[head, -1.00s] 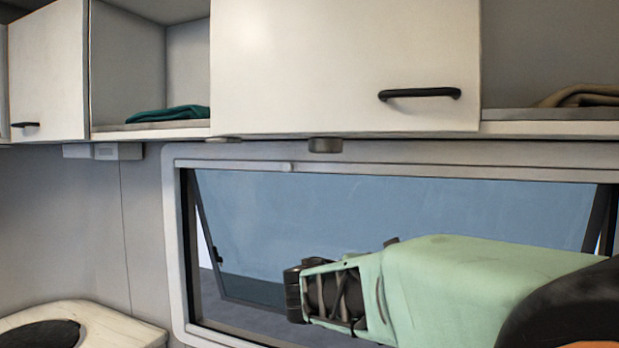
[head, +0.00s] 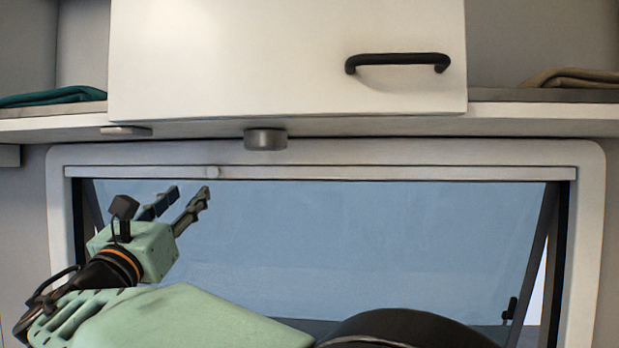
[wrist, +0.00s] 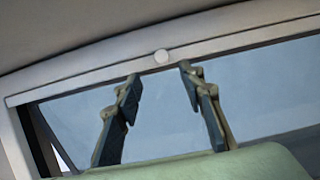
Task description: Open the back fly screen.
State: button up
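I cannot tell whether a fingertip touches the bar.
The window pane (head: 350,240) is tilted outward on side stays. Above the window are a white cupboard door (head: 240,60) with a black handle (head: 397,60), open shelves with folded cloths, and a small round fitting (head: 265,139) under the cupboard, close above the bar.

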aim_at(211, 173)
jog(key=p+x, duration=0.3)
jog(key=x, duration=0.7)
jog(key=shift+d+f, duration=0.1)
jog(key=shift+d, duration=0.05)
grip_shut()
